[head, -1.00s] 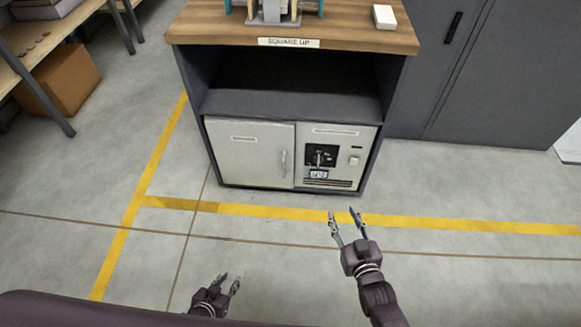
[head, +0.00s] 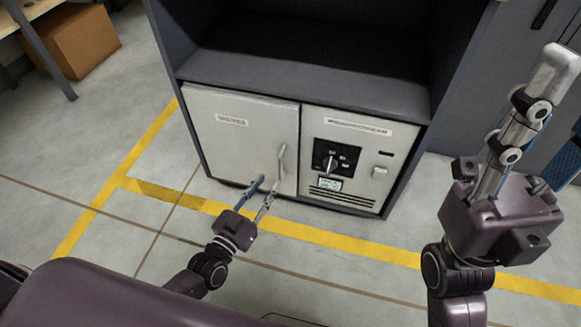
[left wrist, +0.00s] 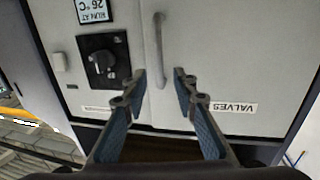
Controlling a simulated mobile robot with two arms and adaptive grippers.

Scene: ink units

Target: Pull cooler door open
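The cooler door (head: 238,135) is a pale panel at the left of the cabinet front and looks shut, level with the control panel beside it. Its upright bar handle (head: 281,163) is near its right edge. My left gripper (head: 267,186) is open just in front of and below the handle. In the left wrist view the handle (left wrist: 159,50) lines up between the parted fingertips (left wrist: 159,74); I see no contact. My right gripper (head: 550,85) rises at the right, side-on with its fingers overlapping, so its opening is hidden.
The control panel (head: 350,160) with a black dial (head: 331,163) and small display is right of the door. A dark open shelf (head: 310,55) is above. A cardboard box (head: 72,40) stands back left. Floor left of the cabinet is clear.

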